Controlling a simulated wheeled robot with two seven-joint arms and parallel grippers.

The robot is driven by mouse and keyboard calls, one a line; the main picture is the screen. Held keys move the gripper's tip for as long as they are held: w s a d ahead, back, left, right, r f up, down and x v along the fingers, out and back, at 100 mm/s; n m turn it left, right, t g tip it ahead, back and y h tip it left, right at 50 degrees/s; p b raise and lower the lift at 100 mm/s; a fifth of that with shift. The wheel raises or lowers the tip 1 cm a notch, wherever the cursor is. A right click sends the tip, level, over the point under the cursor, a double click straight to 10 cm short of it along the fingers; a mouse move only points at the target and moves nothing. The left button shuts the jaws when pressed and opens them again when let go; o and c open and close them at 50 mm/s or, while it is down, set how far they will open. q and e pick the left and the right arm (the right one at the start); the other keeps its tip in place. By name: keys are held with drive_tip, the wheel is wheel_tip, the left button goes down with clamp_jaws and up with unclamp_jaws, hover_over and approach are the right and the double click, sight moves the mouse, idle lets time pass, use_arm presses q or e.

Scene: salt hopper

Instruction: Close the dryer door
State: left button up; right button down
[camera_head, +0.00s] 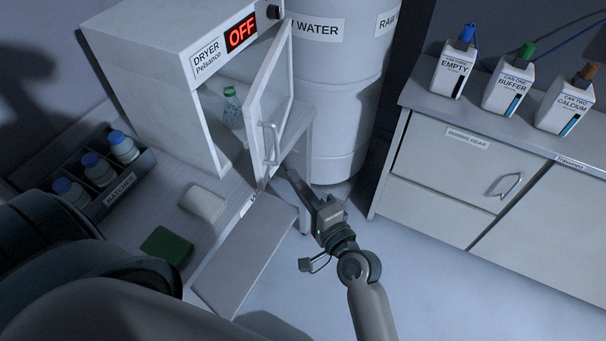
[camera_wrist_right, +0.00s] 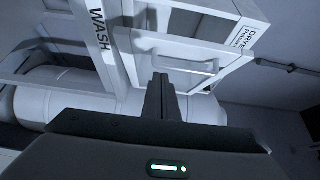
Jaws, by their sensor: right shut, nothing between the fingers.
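The dryer (camera_head: 150,60) is a white box on the left counter with a red OFF display. Its door (camera_head: 270,95) stands open, swung out toward the right, with a window and a bar handle (camera_head: 270,143). A bottle with a green top (camera_head: 233,108) stands inside. My right gripper (camera_head: 295,182) is shut and empty, just below and right of the door's lower edge. In the right wrist view, the gripper fingers (camera_wrist_right: 160,92) point toward the door handle (camera_wrist_right: 175,65); I cannot tell whether they touch the door. My left gripper is not in view.
A batch rack (camera_head: 115,190) with several blue-capped bottles, a white block (camera_head: 204,203) and a green pad (camera_head: 167,246) are on the counter. A grey panel (camera_head: 245,260) juts from its front. A white water tank (camera_head: 335,100) stands behind the door. Cabinets (camera_head: 460,165) carry three cans at right.

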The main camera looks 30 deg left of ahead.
drive_tip(key=s+a+p, duration=0.1)
drive_tip(key=s+p, duration=0.1)
drive_tip(key=s, duration=0.5)
drive_tip(key=shift+s+a, duration=0.2)
drive_tip(key=shift+a, duration=0.15)
